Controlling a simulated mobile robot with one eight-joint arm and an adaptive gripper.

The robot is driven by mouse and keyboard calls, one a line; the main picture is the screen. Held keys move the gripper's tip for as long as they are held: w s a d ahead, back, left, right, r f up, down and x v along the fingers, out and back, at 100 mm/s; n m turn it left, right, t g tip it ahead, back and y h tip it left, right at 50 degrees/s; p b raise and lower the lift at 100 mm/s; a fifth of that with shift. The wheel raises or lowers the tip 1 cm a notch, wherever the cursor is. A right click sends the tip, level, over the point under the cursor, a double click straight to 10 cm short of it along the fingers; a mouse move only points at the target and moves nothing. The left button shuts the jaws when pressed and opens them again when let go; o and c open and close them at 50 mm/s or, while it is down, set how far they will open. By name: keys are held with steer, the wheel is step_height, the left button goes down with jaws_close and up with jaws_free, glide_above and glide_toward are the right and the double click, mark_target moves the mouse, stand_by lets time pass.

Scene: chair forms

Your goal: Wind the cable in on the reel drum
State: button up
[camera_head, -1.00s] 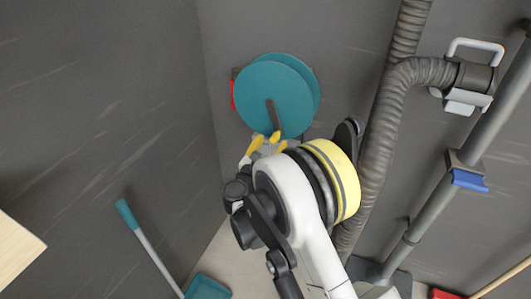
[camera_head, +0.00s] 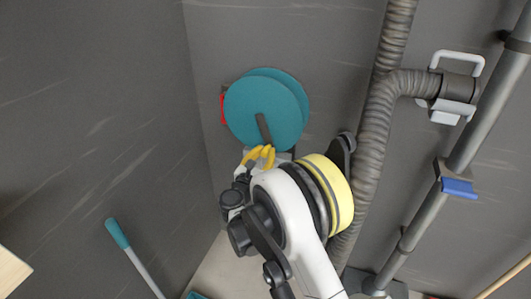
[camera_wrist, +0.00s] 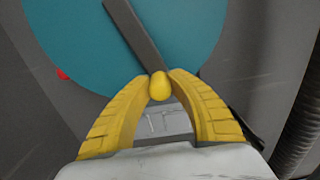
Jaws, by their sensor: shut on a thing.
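The reel drum is a pair of teal discs (camera_head: 255,105) on the dark grey wall, with a dark grey crank arm (camera_head: 262,126) across its front face. In the wrist view the crank arm (camera_wrist: 134,35) slants down to a yellow knob (camera_wrist: 160,87). My gripper (camera_head: 262,153) is at the lower edge of the drum. In the wrist view its yellow fingers (camera_wrist: 160,80) are closed around the knob from both sides. The knob is hidden by the fingers in the head view. I cannot make out the cable in either view.
A ribbed grey hose (camera_head: 372,140) runs down the wall right of the drum. A grey pole with a blue clip (camera_head: 458,188) stands further right. A teal-handled tool (camera_head: 118,233) leans at lower left. A red part (camera_head: 222,108) shows behind the drum's left edge.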

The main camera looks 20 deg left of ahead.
steer(key=o, duration=0.5)
steer(key=shift+c, duration=0.2)
steer(key=d+r, duration=0.1)
steer(key=d, duration=0.1)
steer(key=d+r, duration=0.1)
steer(key=d, duration=0.1)
steer(key=shift+s+r+p, duration=0.2)
steer(key=shift+r+p, duration=0.1)
steer(key=shift+p, duration=0.05)
steer(key=shift+f, duration=0.1)
steer(key=shift+s+d+r+p, duration=0.1)
steer(key=shift+d+r+p, duration=0.45)
steer(key=shift+r, duration=0.5)
steer(key=shift+d+r+p, duration=0.35)
steer(key=shift+d+r, duration=0.3)
steer(key=shift+r, duration=0.4)
